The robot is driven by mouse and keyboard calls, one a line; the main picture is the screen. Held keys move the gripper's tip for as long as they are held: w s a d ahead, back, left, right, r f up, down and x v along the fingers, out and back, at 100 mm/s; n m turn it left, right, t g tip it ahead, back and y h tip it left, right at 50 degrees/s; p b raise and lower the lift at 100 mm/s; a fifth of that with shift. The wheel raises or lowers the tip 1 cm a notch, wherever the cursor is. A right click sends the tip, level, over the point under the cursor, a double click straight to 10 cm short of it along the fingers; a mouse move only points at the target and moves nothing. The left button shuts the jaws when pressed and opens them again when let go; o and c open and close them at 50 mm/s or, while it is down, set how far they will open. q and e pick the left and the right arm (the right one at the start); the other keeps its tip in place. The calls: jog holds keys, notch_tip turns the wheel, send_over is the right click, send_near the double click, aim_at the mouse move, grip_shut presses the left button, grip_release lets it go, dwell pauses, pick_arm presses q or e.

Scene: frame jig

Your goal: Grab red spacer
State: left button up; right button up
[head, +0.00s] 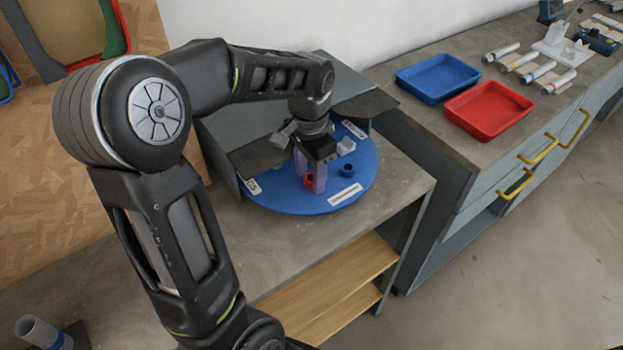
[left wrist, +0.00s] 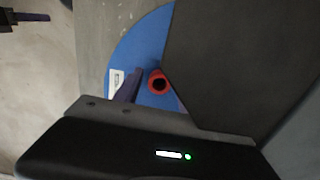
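The red spacer (head: 309,181) is a small ring on the round blue turntable (head: 278,197). It also shows in the left wrist view (left wrist: 158,83), with its dark hole facing the camera. My left gripper (head: 310,183) points down over the turntable, its two lilac fingers apart around the spacer. In the left wrist view a gap shows between one finger (left wrist: 130,87) and the spacer, so it looks open. The other finger is mostly hidden there. A dark shape with a purple finger at the upper left of that view looks like my right gripper (left wrist: 30,17); its opening is unclear.
A blue spacer (head: 347,171) and a grey piece (head: 346,146) stand close to the left gripper. Grey panels (head: 262,150) rise behind the turntable. A blue tray (head: 437,77) and a red tray (head: 488,110) lie on the right counter.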

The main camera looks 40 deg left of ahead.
aim_at(310, 178)
pick_arm(q)
grip_shut()
dwell(0.5)
notch_tip(310, 178, up, 10)
jog(key=shift+b, duration=0.35)
dwell(0.5)
